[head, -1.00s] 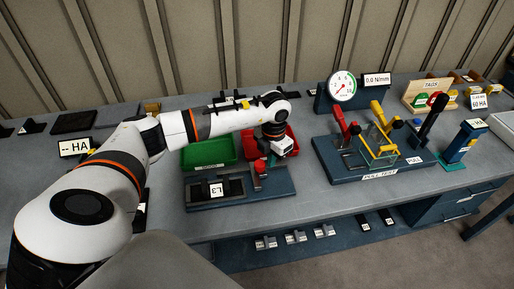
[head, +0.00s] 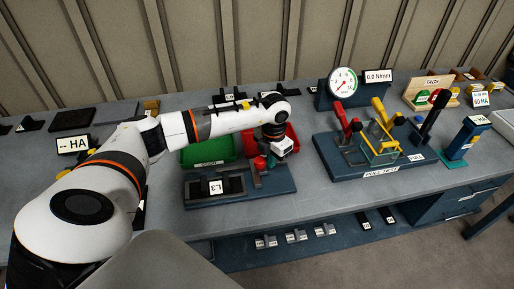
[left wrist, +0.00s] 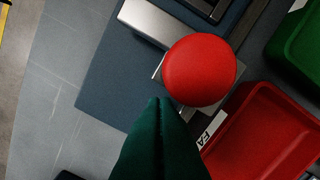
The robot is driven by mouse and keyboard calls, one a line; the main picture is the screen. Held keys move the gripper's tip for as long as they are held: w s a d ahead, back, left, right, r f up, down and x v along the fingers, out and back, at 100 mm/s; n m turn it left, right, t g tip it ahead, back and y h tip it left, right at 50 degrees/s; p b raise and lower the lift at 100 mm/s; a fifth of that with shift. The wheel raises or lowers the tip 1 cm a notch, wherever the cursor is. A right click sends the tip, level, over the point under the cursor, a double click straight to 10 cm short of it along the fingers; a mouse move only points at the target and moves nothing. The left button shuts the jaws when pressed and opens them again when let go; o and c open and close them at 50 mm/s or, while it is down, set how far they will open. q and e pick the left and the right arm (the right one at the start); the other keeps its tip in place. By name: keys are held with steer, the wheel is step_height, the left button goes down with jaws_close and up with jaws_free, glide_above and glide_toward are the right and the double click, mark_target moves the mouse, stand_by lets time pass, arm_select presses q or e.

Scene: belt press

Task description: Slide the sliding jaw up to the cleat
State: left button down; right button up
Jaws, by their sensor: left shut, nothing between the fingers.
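The belt press fixture has a blue base plate (head: 240,196) on the bench, with a dark block labelled L3 (head: 216,188) at its left part. A red ball knob (head: 260,163) stands at its right part; it is large in the left wrist view (left wrist: 198,70). A grey metal block (left wrist: 160,22) beside the knob may be the sliding jaw; I cannot tell the cleat for certain. My left gripper (left wrist: 158,101) shows dark green fingers, shut and empty, their tips just beside the knob; contact is unclear. In the head view its fingers are mostly hidden. My right gripper is not in view.
A green bin (head: 207,153) and a red bin (left wrist: 262,130) stand behind the fixture. The pull test stand (head: 370,160) with red, yellow and black levers is to the right. Bare bench top lies in front of the fixture.

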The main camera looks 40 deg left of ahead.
mark_target(262, 159)
arm_select(q)
steer(key=shift+f, duration=0.25)
steer(key=shift+s+a, duration=1)
steer(key=shift+s, duration=0.15)
steer(key=shift+s+a+p, duration=0.5)
steer(key=shift+s+a, duration=1.05)
steer(key=shift+s, duration=0.25)
stand_by(0.4)
steer(key=shift+w+d, duration=0.15)
stand_by(0.8)
steer(key=shift+r, duration=0.25)
step_height(262, 159, up, 9)
steer(key=p, duration=0.5)
steer(key=shift+f, duration=0.2)
steer(key=shift+w+d, duration=0.1)
steer(key=shift+d, duration=0.05)
stand_by(0.8)
